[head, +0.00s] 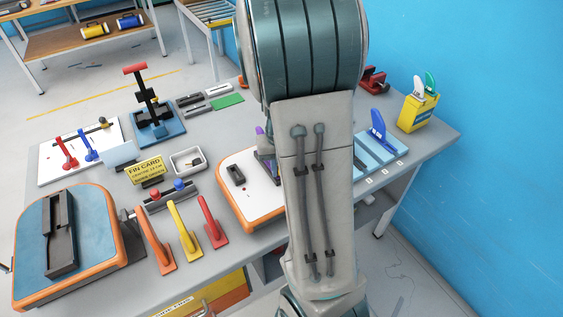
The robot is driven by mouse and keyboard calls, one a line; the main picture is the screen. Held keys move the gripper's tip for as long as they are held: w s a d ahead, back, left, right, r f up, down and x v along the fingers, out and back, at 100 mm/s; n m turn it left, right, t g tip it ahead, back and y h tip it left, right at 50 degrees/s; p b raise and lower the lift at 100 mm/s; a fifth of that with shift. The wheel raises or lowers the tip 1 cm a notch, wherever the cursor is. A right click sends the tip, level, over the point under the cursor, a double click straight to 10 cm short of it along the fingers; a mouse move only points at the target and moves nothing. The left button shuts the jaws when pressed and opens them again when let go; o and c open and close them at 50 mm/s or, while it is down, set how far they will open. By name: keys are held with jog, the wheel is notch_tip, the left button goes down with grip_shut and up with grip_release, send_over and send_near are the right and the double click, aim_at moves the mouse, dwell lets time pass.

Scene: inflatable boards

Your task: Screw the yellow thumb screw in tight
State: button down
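I cannot make out a yellow thumb screw for certain in the head view. A small dark yellow knob (103,121) shows by the white board at the back left, too small to identify. A white inflatable board with an orange rim (237,203) lies at the table's middle, with a dark box-like fitting (236,174) on it. My own arm covers the board's right part. My gripper is hidden behind the arm, so what it holds or touches does not show.
A blue board with an orange rim (95,215) stands at the front left, bearing a dark fin box. Orange, yellow and red fins (183,230) stand at the table's front. A white tray (187,162) and a yellow sign (146,170) lie behind. A yellow bin (417,112) stands at right.

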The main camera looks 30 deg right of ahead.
jog(key=shift+w+r+m+p, duration=0.15)
jog(key=shift+m+p, duration=0.25)
jog(key=shift+p, duration=1.05)
jog(key=shift+m+p, duration=0.5)
jog(key=shift+p, duration=0.45)
jog(key=shift+m+p, duration=0.6)
jog(key=shift+p, duration=0.65)
jog(key=shift+m+p, duration=1)
jog(key=shift+p, duration=0.45)
jog(key=shift+m+p, duration=0.3)
jog(key=shift+a+m, duration=0.1)
jog(key=shift+m, duration=1.5)
